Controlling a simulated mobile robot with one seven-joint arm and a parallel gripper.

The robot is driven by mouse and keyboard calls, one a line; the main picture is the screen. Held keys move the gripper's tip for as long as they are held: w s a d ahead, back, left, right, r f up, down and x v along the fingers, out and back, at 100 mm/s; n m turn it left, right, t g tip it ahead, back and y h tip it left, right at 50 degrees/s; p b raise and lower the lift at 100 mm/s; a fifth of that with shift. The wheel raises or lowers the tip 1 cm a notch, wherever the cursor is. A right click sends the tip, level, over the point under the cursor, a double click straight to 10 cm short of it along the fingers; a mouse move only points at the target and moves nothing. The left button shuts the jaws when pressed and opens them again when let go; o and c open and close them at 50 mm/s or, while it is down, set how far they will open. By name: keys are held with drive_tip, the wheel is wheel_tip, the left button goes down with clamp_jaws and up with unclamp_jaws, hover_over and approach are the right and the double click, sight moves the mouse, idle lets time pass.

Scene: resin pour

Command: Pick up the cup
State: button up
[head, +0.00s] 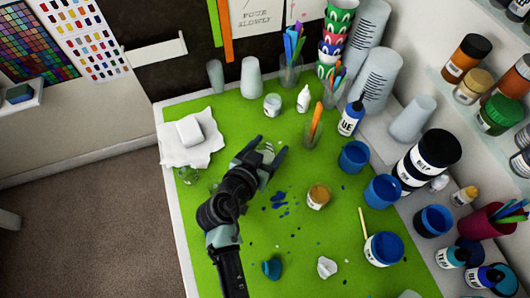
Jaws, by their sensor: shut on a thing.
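My gripper (267,152) is over the green table, left of its middle, with its dark fingers pointing to the back. It is shut on a small clear cup (267,148), which shows only partly between the fingers. Whether the cup touches the table I cannot tell.
The green table (310,240) has blue drips right of my arm. An amber jar (318,197) and a clear holder with orange sticks (313,133) stand to the right. Blue paint pots (383,190) line the right side. A white block (190,130) lies on paper at left.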

wheel_tip(320, 180, up, 10)
drive_tip(key=shift+r, duration=0.1)
idle(0.4)
